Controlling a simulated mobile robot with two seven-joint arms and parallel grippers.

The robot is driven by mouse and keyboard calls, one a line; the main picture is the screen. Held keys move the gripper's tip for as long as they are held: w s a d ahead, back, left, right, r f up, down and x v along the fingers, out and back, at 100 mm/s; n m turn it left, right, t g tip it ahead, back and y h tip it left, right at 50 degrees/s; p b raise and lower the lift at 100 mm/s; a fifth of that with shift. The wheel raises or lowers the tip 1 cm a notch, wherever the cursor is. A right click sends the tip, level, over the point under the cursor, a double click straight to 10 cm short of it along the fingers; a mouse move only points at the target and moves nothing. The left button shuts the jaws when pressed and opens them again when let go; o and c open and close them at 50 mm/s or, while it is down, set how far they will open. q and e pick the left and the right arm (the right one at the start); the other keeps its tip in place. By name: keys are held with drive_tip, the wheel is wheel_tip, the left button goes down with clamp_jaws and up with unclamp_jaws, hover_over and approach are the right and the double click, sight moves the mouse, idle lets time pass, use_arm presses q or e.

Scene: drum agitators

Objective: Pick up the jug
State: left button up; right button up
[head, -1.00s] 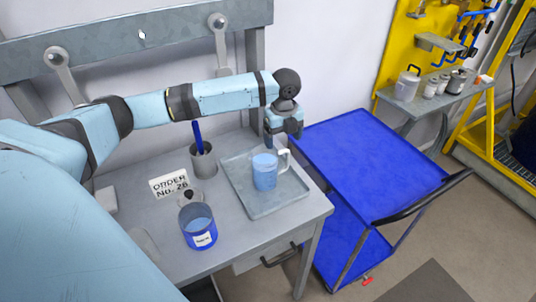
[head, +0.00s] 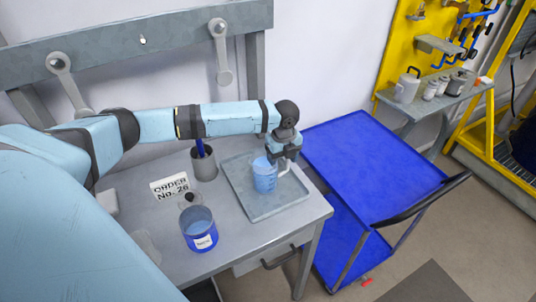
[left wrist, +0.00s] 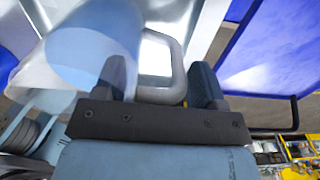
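The jug (head: 264,178) is a clear cup with blue contents and a pale handle. It stands upright on the grey tray (head: 240,200). My left gripper (head: 286,158) is at the jug's handle side, partly covering the handle in the head view. In the left wrist view, the jug (left wrist: 95,50) is close, and its handle (left wrist: 178,65) shows between the two fingers of my left gripper (left wrist: 160,80). The fingers are apart, with a gap around the handle. My right gripper is not in view.
A blue cart (head: 365,160) with a black handle is at the right. Its top is bare.

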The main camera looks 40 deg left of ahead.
use_arm(q)
drive_tip(key=c, duration=1)
drive_tip(key=shift+o, duration=0.2)
drive_tip(key=shift+w+r, duration=0.1)
drive_tip(key=shift+r, duration=0.05)
